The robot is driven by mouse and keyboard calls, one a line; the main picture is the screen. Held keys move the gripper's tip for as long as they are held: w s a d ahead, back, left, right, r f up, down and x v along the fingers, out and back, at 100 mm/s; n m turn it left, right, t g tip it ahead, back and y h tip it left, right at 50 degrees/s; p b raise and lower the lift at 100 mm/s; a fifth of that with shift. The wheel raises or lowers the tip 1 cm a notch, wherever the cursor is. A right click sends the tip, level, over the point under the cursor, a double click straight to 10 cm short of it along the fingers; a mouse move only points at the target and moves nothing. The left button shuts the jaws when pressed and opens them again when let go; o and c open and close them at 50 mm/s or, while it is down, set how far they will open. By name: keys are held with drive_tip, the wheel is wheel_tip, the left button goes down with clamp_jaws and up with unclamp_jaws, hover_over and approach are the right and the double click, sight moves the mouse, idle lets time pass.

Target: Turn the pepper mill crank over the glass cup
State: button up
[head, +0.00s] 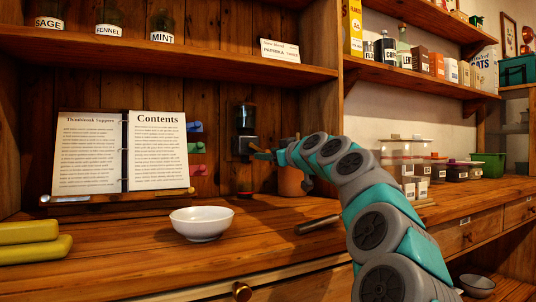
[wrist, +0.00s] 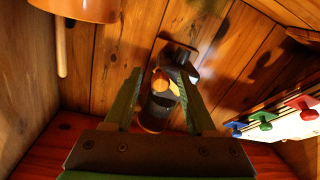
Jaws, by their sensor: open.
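The pepper mill (head: 244,118) is fixed to the back wall, with a dark glass jar above a grey body. In the wrist view the mill (wrist: 157,113) appears inverted, between and beyond my fingers. A round wooden crank knob (wrist: 159,75) shows between the fingertips; I cannot tell whether they touch it. My gripper (head: 262,154) is open in front of the mill's grey body, and its two green fingers also show in the wrist view (wrist: 160,72). The glass cup cannot be made out clearly in either view.
A white bowl (head: 202,223) is on the counter. A terracotta pot (head: 291,182) stands close to my arm on the right. A shelf with spice jars (head: 163,28) runs above.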

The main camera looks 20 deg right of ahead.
drive_tip(key=shift+w, duration=0.3)
clamp_jaws()
idle(0.3)
